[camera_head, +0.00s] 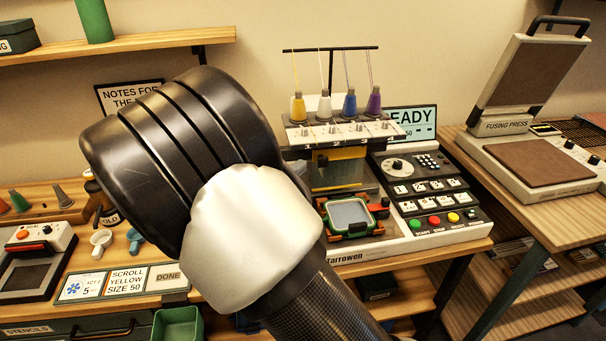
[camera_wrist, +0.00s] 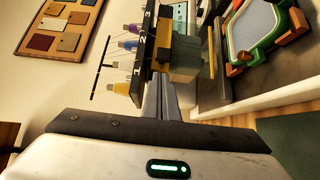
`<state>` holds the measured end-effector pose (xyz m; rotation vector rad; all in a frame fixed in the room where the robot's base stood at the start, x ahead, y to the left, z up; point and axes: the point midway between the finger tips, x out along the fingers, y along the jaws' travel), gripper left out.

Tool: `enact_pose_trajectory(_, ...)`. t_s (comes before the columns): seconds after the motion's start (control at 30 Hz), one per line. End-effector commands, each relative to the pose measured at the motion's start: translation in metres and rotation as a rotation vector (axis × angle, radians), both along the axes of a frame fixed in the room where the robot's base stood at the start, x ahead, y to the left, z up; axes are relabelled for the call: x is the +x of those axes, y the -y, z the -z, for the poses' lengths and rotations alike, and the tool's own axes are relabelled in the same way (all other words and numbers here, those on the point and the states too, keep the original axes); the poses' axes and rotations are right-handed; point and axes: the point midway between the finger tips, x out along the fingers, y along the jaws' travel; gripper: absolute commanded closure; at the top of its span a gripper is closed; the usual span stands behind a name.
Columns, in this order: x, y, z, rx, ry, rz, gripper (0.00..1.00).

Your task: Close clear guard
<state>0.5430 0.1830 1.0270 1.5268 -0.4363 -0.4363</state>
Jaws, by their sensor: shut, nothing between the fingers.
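The embroidery machine (camera_head: 400,233) stands on the wooden table right of centre. Its clear guard (camera_head: 338,174) is a see-through panel with a yellow strip, below the thread head and behind the hoop (camera_head: 350,214). In the wrist view the guard (camera_wrist: 190,62) is a greenish see-through block beside a yellow bar, with the green and orange hoop (camera_wrist: 255,30) to its right. My gripper (camera_wrist: 160,90) is shut and empty, its fingers pointing at the guard's near end; I cannot tell whether they touch it. In the head view my arm hides the gripper.
Several thread cones (camera_head: 350,104) stand on top of the machine. A control panel (camera_head: 425,190) with buttons lies to its right. An open fusing press (camera_head: 530,170) is on the right table. Label cards (camera_head: 128,281) and a green bin (camera_head: 178,325) are at the left.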

Motion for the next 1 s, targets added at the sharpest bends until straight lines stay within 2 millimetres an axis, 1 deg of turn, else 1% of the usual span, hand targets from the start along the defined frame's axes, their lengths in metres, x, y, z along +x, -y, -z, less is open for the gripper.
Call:
enact_pose_trajectory(0.03,0.001,-0.009,0.004,0.004,0.001,-0.002,1.00)
enact_pose_trajectory(0.1,-0.018,-0.020,0.000,0.001,-0.002,-0.006,1.00)
enact_pose_trajectory(0.3,-0.056,-0.043,0.000,0.000,-0.001,-0.007,1.00)
enact_pose_trajectory(0.4,-0.069,-0.052,0.001,0.000,-0.001,-0.006,1.00)
enact_pose_trajectory(0.53,-0.080,-0.058,0.001,0.001,-0.002,-0.005,1.00)
enact_pose_trajectory(0.7,-0.085,-0.059,0.000,0.002,-0.003,0.001,1.00)
enact_pose_trajectory(0.77,-0.084,-0.050,-0.002,0.013,-0.015,0.025,1.00)
enact_pose_trajectory(0.87,-0.083,-0.014,-0.009,0.058,-0.074,0.123,1.00)
enact_pose_trajectory(0.97,-0.092,0.049,-0.017,0.161,-0.191,0.293,1.00)
enact_pose_trajectory(1.0,-0.101,0.077,-0.019,0.219,-0.250,0.367,1.00)
